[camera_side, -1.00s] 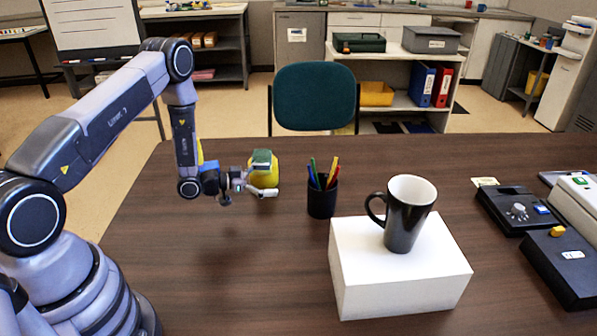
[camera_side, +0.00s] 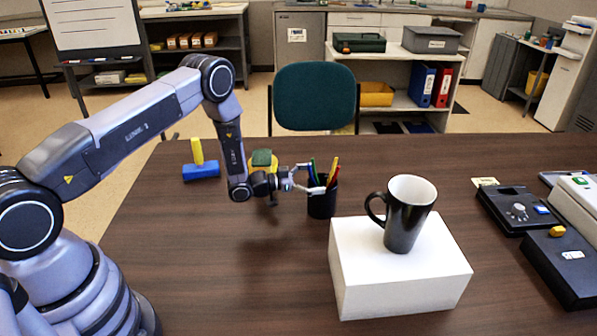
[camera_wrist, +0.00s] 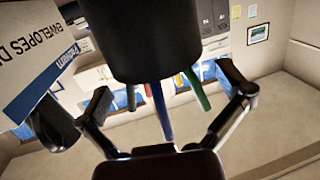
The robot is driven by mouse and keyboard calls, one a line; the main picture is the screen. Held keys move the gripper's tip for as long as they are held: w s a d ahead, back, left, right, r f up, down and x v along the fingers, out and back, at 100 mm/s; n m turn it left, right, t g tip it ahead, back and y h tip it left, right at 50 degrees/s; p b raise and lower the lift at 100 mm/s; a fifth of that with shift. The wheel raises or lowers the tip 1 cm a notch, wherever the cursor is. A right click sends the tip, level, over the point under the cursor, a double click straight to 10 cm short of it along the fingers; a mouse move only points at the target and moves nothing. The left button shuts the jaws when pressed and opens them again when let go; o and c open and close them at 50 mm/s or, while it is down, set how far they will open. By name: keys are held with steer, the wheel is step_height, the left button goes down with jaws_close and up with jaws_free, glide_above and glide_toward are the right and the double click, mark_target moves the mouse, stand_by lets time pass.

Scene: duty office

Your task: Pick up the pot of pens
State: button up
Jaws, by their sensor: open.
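The pot of pens (camera_side: 322,206) is a black cylinder standing upright on the brown table, left of the white box. Several coloured pens stick up out of it. My gripper (camera_side: 310,180) is open at the pot's left side, near rim height, with its fingers pointing toward the pot. In the wrist view, the pot (camera_wrist: 140,40) appears upside down at top centre, with the pens between the spread fingers of my gripper (camera_wrist: 168,84). Whether a finger touches the pot cannot be told.
A dark mug (camera_side: 408,225) stands on the white box (camera_side: 400,285), close to the right of the pot. A blue block with a yellow upright part (camera_side: 200,170) and a yellow-green object (camera_side: 264,158) are behind my arm. Black devices (camera_side: 518,210) lie far right.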

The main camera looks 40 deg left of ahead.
steer(key=shift+x, duration=0.85)
steer(key=c, duration=1.1)
steer(key=shift+c, duration=0.2)
